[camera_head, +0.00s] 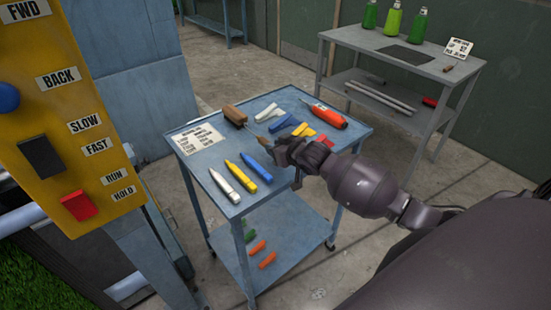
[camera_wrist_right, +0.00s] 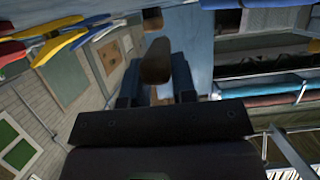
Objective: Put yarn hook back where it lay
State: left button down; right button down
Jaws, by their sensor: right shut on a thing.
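The yarn hook (camera_head: 235,115) has a brown wooden handle and a thin metal shaft. My right gripper is shut on the hook. In the right wrist view the brown handle (camera_wrist_right: 157,62) sticks out beyond the dark fingers (camera_wrist_right: 158,88). I cannot tell whether the handle touches the cart. My left gripper is not in view.
The blue cart (camera_head: 208,202) holds a label sheet (camera_head: 197,138), white, yellow and blue markers (camera_head: 240,173), coloured clips (camera_head: 302,130) and an orange-red tool (camera_head: 328,116). A yellow control panel (camera_head: 75,120) stands at left. A grey bench (camera_head: 340,37) with green bottles stands behind.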

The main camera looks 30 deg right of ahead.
notch_tip(320, 180, down, 3)
jog(key=shift+f, duration=0.5)
jog(key=shift+f, duration=0.2)
jog(key=c, duration=0.9)
grip_release()
jog(key=shift+f+b, duration=0.1)
jog(key=shift+b, duration=0.2)
jog(key=shift+s+a, duration=0.1)
